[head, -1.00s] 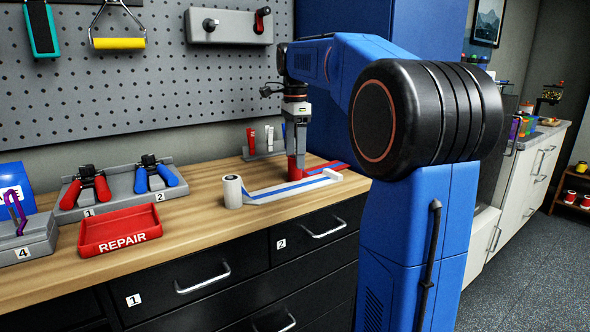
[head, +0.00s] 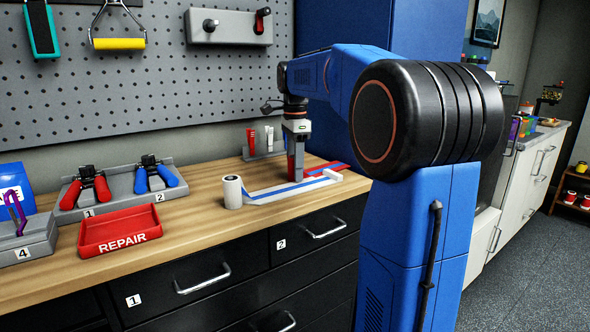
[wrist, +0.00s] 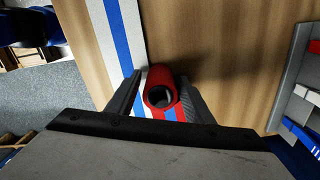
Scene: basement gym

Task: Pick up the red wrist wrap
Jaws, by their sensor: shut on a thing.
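The red wrist wrap (wrist: 162,78) is an upright roll with an open core, standing between my fingers in the wrist view. In the head view the roll (head: 291,166) is mostly covered by my fingers at the back of the wooden bench. My gripper (head: 296,172) points straight down and is shut on the roll, one finger on each side; it also shows in the wrist view (wrist: 163,95). The roll appears to be at bench level; its base is hidden.
A white roll (head: 232,192) stands at the left end of a flat white-and-blue strip (head: 285,190). A red-and-blue strip (head: 333,166) lies behind. The red REPAIR tray (head: 120,232) and a rack of hand grips (head: 122,186) are left. Small upright items (head: 262,143) stand behind my gripper.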

